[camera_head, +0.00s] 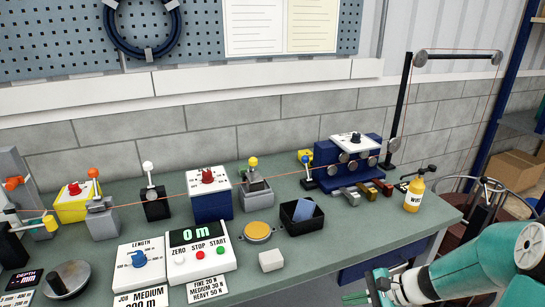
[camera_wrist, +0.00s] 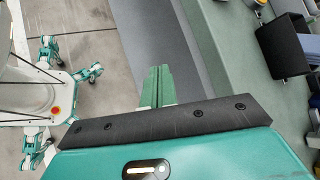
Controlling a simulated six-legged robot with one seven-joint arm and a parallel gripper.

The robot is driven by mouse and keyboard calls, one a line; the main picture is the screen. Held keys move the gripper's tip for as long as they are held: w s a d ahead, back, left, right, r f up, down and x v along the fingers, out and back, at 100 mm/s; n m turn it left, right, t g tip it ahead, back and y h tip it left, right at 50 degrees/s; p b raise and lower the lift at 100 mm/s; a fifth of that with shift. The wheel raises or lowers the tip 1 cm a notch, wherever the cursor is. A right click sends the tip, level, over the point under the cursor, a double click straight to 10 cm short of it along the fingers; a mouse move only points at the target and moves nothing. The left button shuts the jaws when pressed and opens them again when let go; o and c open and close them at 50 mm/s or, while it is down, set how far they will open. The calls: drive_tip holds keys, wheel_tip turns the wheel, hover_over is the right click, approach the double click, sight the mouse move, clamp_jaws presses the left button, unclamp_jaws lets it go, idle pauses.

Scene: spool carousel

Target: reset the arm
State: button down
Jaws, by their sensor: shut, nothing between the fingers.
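My teal arm reaches in from the lower right of the head view, and my gripper (camera_head: 354,298) is at the bottom edge, in front of the green bench (camera_head: 340,250). In the wrist view my gripper (camera_wrist: 158,72) shows two green fingers side by side, shut with nothing between them. It points past the bench's front edge, and the bench top (camera_wrist: 225,60) lies to its right. The fingers touch nothing that I can see.
The bench carries a counter box reading 0 m (camera_head: 198,248), a length dial box (camera_head: 142,262), a black bin (camera_head: 301,215), a yellow bottle (camera_head: 414,195) and a blue machine (camera_head: 330,165). A thin orange line runs above it. A round carousel (camera_head: 485,200) stands right.

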drive_tip(key=s+a+r+n+t+h, duration=0.1)
drive_tip(key=s+r+n+h, duration=0.4)
drive_tip(key=r, duration=0.5)
drive_tip(key=s+a+r+n+t+h, duration=0.1)
drive_tip(key=s+a+r+n+h, duration=0.2)
drive_tip(key=s+r+n+h, duration=0.2)
drive_tip(key=s+r+n, duration=0.3)
drive_tip(key=s+r, duration=0.1)
drive_tip(key=r, duration=0.1)
drive_tip(key=shift+s+a, duration=0.25)
drive_tip(key=shift+s, duration=0.1)
